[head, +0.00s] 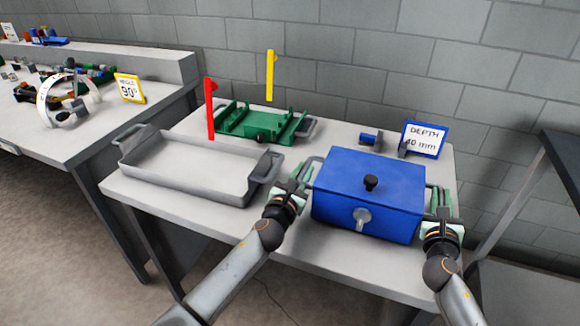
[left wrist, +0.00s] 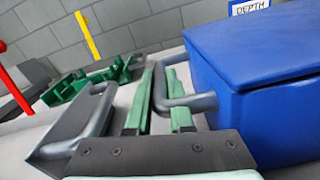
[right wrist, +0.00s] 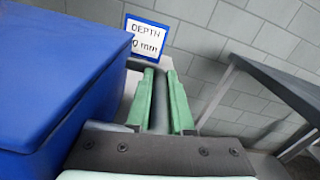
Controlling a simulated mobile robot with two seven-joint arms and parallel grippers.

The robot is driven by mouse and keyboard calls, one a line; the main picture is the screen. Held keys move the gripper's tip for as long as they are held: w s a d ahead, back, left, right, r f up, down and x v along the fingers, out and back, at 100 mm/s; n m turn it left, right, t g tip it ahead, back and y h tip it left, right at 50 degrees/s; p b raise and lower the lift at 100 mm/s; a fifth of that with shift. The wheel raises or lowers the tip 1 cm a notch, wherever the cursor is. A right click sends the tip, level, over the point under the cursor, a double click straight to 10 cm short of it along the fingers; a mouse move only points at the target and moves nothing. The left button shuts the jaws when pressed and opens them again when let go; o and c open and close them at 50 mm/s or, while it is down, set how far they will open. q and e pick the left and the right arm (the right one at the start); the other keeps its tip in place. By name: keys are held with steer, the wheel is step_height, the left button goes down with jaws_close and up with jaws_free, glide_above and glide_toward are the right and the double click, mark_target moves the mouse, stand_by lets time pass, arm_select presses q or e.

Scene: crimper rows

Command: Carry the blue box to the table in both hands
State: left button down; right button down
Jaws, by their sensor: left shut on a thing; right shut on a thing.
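The blue box (head: 370,195), with a black knob on its lid and a grey round fitting on its front, is over the right part of the grey table (head: 235,225). I cannot tell whether its base touches the tabletop. My left gripper (head: 294,181) is shut on the handle at the box's left side; this grey handle (left wrist: 190,103) shows between the green fingers in the left wrist view. My right gripper (head: 440,209) is shut at the box's right side, where the handle (right wrist: 158,100) is partly hidden between the fingers. The box looks about level.
A grey tray (head: 148,181) with handles lies left of the box. Behind are a green fixture (head: 250,124), a red flag post (head: 210,108), a yellow one (head: 270,75) and a DEPTH sign (head: 424,139). A dark-framed table (head: 530,280) stands at right.

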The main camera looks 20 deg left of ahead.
arm_select(q)
steer(key=shift+f+b, duration=0.25)
steer(key=shift+b, duration=0.15)
arm_select(e)
steer(key=shift+f, duration=0.25)
arm_select(q)
steer(key=c, duration=0.8)
jaws_free()
arm_select(e)
steer(key=c, duration=0.8)
jaws_free()
arm_select(q)
steer(key=shift+s, duration=0.2)
steer(key=s, duration=0.7)
steer(key=s+a, duration=0.1)
steer(key=s, duration=0.3)
steer(key=shift+s, duration=0.3)
arm_select(e)
steer(key=shift+s, duration=0.1)
steer(key=s, duration=0.8)
steer(key=s+a, duration=0.1)
steer(key=s, duration=0.3)
arm_select(q)
steer(key=shift+s+a, duration=0.1)
arm_select(e)
steer(key=shift+a+f, duration=0.1)
